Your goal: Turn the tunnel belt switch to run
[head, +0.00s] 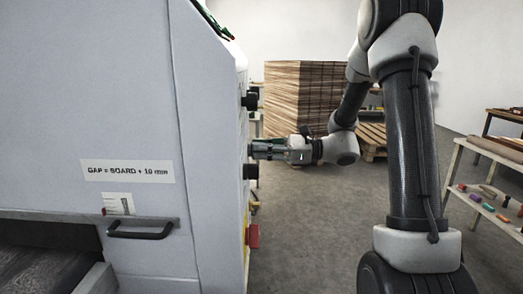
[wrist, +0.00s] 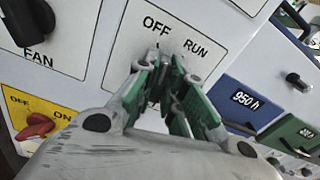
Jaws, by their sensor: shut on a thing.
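In the wrist view, my gripper (wrist: 165,68) is at a white switch plate (wrist: 195,22) marked OFF on the left and RUN on the right. Its green-padded fingers are shut on the switch knob, which they hide almost wholly, so I cannot tell which mark the knob points to. The plate's name is also hidden. In the head view, my gripper (head: 262,148) reaches left to the machine's side panel, between an upper black knob (head: 251,101) and a lower black knob (head: 250,171).
The wrist view shows a FAN knob (wrist: 28,22), a red OFF/ON switch (wrist: 36,127), a blue "950 h" plate (wrist: 245,99) and another black knob (wrist: 297,81) nearby. The head view shows a board stack (head: 300,95) behind and a bench (head: 485,190) at right. Open floor lies between.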

